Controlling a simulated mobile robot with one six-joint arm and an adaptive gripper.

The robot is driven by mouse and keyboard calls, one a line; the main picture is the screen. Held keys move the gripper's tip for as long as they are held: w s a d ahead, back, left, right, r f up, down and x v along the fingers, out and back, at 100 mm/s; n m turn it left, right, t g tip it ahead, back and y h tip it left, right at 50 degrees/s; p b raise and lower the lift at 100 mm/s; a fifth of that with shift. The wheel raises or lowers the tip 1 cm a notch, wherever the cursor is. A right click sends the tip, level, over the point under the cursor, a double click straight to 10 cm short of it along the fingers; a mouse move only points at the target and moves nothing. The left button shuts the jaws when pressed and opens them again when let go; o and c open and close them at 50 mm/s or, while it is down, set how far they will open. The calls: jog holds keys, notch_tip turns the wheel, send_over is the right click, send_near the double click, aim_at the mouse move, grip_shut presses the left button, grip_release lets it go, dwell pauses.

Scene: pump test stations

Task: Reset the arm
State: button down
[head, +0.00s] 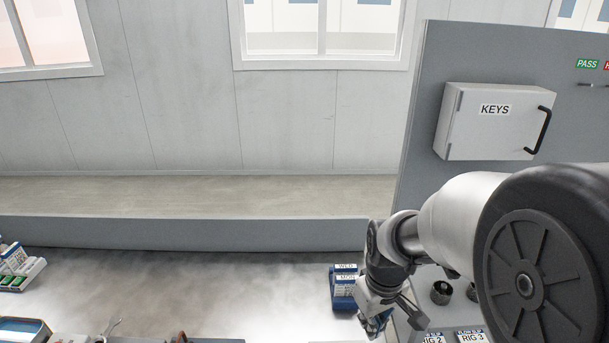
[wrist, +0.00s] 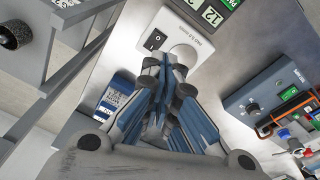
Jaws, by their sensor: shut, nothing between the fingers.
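My arm reaches in from the right of the head view, bent downward. My gripper (head: 374,322) is at its lower end, low in the picture beside the grey rig panel, with its tips close to the bottom edge. In the wrist view my gripper (wrist: 166,70) is shut, its blue-grey fingers together and nothing between them.
A blue labelled holder (head: 343,289) stands just left of my gripper. A closed KEYS cabinet (head: 493,121) is on the grey panel (head: 432,70) above my arm. A blue-grey box with a knob (wrist: 265,98) is right in the wrist view.

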jog(key=s+r+m+t, duration=0.1)
jog(key=s+r+m, duration=0.1)
jog(key=s+r, duration=0.5)
jog(key=s+r+m+t, duration=0.2)
jog(key=s+r, duration=0.4)
jog(key=s, duration=0.5)
jog(key=shift+s+r, duration=0.15)
jog(key=shift+r, duration=0.2)
